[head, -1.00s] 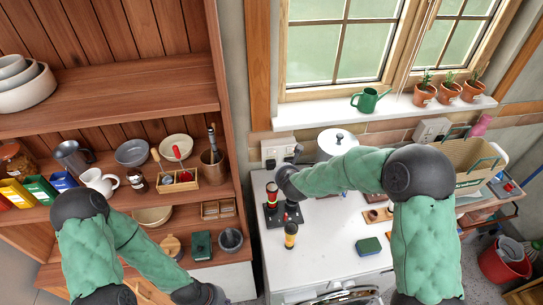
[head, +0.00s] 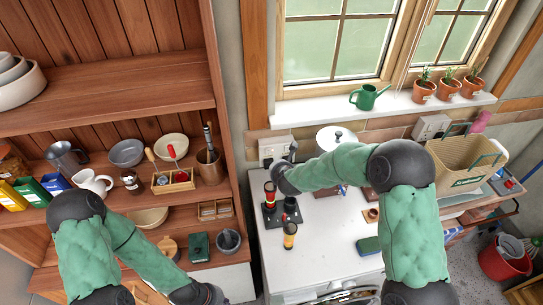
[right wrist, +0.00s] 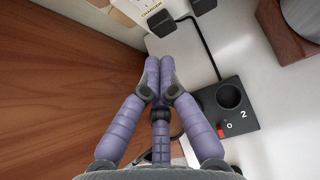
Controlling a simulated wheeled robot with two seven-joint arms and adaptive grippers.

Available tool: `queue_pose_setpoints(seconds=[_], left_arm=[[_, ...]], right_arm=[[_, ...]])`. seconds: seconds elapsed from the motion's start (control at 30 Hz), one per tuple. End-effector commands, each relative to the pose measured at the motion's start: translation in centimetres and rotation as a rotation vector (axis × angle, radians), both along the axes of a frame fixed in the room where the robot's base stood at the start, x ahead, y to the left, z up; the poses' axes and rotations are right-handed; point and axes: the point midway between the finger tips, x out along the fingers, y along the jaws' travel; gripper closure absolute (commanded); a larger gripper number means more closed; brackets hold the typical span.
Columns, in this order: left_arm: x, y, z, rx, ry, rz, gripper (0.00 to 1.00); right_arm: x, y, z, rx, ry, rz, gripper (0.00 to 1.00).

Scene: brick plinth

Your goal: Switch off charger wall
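A wall socket plate labelled CHARGER shows cut off at the top of the right wrist view (right wrist: 140,7), with black plugs beside it. In the head view the white socket plate (head: 271,147) is on the wall behind the counter. My right gripper (right wrist: 160,66) has its purple fingertips together, seemingly empty, below the plate and apart from it. A black charger base (right wrist: 238,108) with a red switch stands on the counter. My left gripper is at the bottom edge, barely shown (head: 208,294).
Red-black (head: 270,190) and yellow (head: 289,232) devices stand around the charger base. A lidded pot (head: 336,136), a sponge (head: 368,246) and a basket (head: 462,162) are on the right. A wooden shelf with crockery is on the left.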

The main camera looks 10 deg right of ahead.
Motion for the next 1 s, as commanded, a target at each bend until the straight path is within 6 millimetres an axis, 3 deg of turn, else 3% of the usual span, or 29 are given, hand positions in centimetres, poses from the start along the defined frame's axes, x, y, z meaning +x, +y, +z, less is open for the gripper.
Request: queue_pose_setpoints(seconds=[0.5,0.73,1.0], left_arm=[[0.0,0.0,0.3,0.0,0.0,0.0,1.0],[0.0,0.0,1.2,0.0,0.0,0.0,1.0],[0.0,0.0,1.5,0.0,0.0,0.0,1.0]], right_arm=[[5.6,-0.1,-4.4,-0.001,0.001,-0.001,1.0],[8.2,0.0,-3.9,0.0,-0.001,0.0,1.0],[9.5,0.0,-3.8,0.0,-0.001,0.001,1.0]])
